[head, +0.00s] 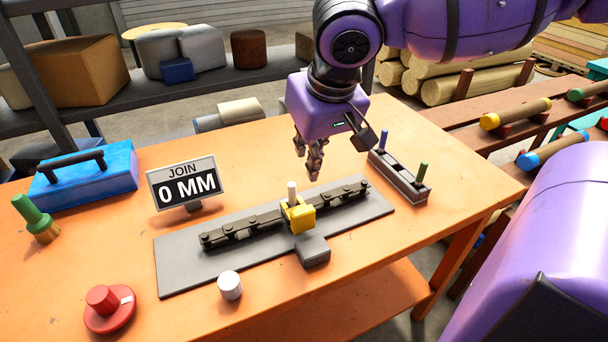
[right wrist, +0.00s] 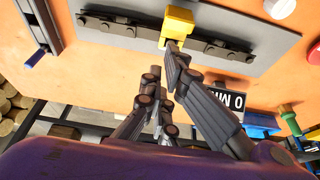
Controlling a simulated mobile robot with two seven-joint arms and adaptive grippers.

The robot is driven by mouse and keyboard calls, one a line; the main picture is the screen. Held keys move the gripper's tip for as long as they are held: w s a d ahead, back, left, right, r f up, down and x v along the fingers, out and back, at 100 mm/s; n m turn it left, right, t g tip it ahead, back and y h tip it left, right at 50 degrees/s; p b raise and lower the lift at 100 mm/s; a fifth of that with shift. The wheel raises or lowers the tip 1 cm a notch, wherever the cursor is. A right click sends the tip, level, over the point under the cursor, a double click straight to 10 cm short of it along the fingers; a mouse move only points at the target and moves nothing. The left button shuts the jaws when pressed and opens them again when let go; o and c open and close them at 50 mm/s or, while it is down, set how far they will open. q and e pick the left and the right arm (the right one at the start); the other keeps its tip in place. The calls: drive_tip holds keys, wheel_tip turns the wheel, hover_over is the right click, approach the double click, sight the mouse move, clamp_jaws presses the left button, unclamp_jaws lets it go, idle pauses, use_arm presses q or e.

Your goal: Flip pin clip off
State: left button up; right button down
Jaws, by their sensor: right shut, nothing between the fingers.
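A yellow clip (head: 299,217) sits across the middle of a dark chain-like strip (head: 240,231) on a grey plate (head: 180,265). A white pin (head: 292,190) stands upright at the clip. In the right wrist view the yellow clip (right wrist: 179,18) is at the top, just beyond my fingers. My right gripper (head: 314,174) is shut and empty, pointing down above and behind the clip, apart from it in the head view. It also shows in the right wrist view (right wrist: 163,68). My left gripper is not in view.
A sign (head: 187,185) reading "JOIN 0 MM" stands behind the plate. A dark rack (head: 398,178) with blue and green pegs is at right. A white cylinder (head: 230,285), red knob (head: 108,308), green-handled tool (head: 37,218) and blue box (head: 85,178) stand on the orange table.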

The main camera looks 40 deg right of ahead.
drive_tip(key=b, duration=0.4)
hover_over(303, 220)
drive_tip(key=w+d, duration=0.4)
drive_tip(key=f, duration=0.8)
drive_tip(key=shift+w+a+f, duration=0.1)
drive_tip(key=shift+a, duration=0.1)
drive_tip(key=shift+w+f, duration=0.2)
drive_tip(key=shift+f, duration=0.3)
